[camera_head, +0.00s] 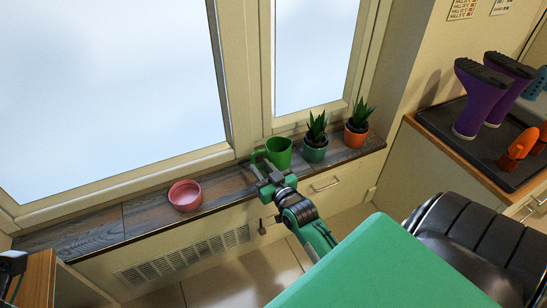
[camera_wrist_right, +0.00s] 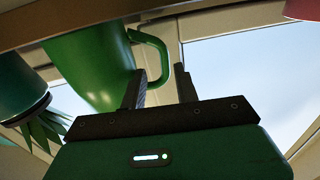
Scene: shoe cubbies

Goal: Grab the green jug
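The green jug (camera_head: 279,152) stands upright on the windowsill, its handle to the left. My right gripper (camera_head: 262,171) is at the handle in the head view. In the right wrist view, which is upside down, the jug (camera_wrist_right: 92,65) is at the upper left. The two fingers of my right gripper (camera_wrist_right: 161,86) are apart, with the jug's handle (camera_wrist_right: 160,52) at the gap between them. I cannot tell whether a finger touches it.
A pink bowl (camera_head: 185,195) stands left on the sill (camera_head: 120,219). Right of the jug are a plant in a teal pot (camera_head: 315,153) and one in an orange pot (camera_head: 356,136). The window is close behind.

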